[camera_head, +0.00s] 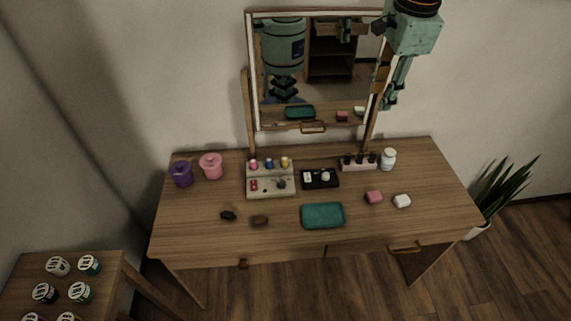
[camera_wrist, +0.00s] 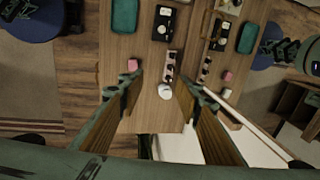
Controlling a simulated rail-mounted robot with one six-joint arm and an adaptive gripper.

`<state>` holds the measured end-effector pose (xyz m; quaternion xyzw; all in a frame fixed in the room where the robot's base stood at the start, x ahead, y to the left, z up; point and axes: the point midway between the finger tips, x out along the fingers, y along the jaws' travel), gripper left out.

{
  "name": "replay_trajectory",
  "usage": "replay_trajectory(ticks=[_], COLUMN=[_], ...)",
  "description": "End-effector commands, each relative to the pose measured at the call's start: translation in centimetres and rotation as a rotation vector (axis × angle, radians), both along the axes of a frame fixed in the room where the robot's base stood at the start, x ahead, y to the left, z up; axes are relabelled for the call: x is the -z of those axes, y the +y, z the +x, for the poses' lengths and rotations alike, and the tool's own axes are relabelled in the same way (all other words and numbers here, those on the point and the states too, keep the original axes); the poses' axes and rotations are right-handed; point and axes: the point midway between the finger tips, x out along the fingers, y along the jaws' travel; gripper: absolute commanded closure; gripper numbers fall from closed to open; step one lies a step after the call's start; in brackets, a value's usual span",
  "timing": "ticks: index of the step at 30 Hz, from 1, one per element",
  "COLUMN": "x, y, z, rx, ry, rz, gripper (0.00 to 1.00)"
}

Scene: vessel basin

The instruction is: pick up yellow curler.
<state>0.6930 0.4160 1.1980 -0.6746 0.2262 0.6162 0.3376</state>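A small yellow item (camera_head: 285,162), likely the yellow curler, stands at the right end of the back row of a light organizer (camera_head: 262,190). A blue item and a pink item stand beside it. My gripper (camera_head: 388,103) is high at the upper right, beside the mirror and well apart from the yellow item. In the wrist view my gripper (camera_wrist: 158,90) is open, its two fingers wide apart with nothing held.
The mirror (camera_head: 315,70) rises behind the dresser top (camera_head: 190,225). A white jar (camera_head: 388,159), a rack of dark bottles (camera_head: 358,165), a black tray (camera_head: 320,180) and a teal tray (camera_head: 323,216) stand to the organizer's right. Pink (camera_head: 211,166) and purple (camera_head: 181,174) containers stand left.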

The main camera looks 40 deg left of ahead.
Motion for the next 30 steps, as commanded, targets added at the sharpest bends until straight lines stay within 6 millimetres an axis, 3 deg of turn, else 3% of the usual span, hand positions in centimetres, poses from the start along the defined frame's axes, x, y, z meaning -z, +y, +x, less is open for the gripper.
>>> replay_trajectory(ticks=[16, 30], x=[9.0, 17.9], y=[13.4, 23.7], z=[-1.4, -5.5], rx=[0.083, 0.158], ry=[0.08, 0.133], rz=[-0.031, -0.075], gripper=[0.69, 0.69])
